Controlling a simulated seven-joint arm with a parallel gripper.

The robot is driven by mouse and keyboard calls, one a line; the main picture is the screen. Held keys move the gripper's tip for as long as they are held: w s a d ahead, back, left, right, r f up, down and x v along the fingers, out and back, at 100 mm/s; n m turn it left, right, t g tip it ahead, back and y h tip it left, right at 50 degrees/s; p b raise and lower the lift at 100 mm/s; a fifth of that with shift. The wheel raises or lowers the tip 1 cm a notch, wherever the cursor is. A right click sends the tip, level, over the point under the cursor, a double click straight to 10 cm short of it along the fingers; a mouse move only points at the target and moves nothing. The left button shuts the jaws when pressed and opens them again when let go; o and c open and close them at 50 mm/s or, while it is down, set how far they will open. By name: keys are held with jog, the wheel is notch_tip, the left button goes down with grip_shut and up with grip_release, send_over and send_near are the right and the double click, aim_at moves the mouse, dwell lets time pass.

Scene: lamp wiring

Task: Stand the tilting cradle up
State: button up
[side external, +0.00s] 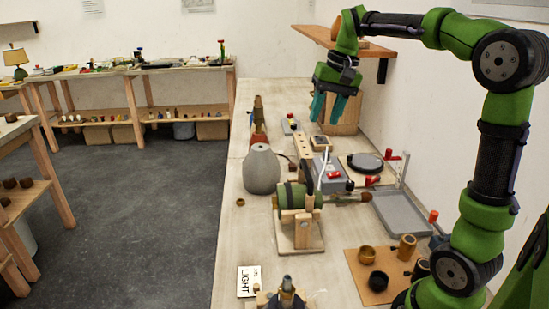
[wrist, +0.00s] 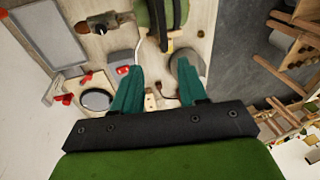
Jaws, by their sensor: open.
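The tilting cradle (side external: 302,229) is a wooden stand with upright posts on a flat base, in the middle of the bench in the side external view. A green rounded body (side external: 291,196) with a dark strap lies on its side in it; the body also shows at the top of the wrist view (wrist: 152,14). The posts hide part of the body. My gripper (side external: 327,106) is open and empty, high above the bench and beyond the cradle. In the wrist view its teal fingers (wrist: 158,68) are spread apart, pointing towards the cradle, with nothing between them.
A grey vase (side external: 262,171) stands behind the cradle, to its left. A grey box with a red part (side external: 328,172), a round dark plate (side external: 365,162) and a grey tray (side external: 402,214) lie to the right. A LIGHT card (side external: 248,281) lies in front. The bench's left strip is mostly clear.

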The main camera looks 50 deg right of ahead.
jog(key=w+v, duration=0.1)
jog(key=v, duration=0.3)
send_near(307, 166)
jog(key=shift+g+y, duration=0.4)
jog(key=f, duration=0.2)
jog(key=w+f, duration=0.1)
jog(key=f, duration=0.5)
jog(key=shift+w+a, duration=0.35)
jog(key=shift+c, duration=0.2)
grip_shut()
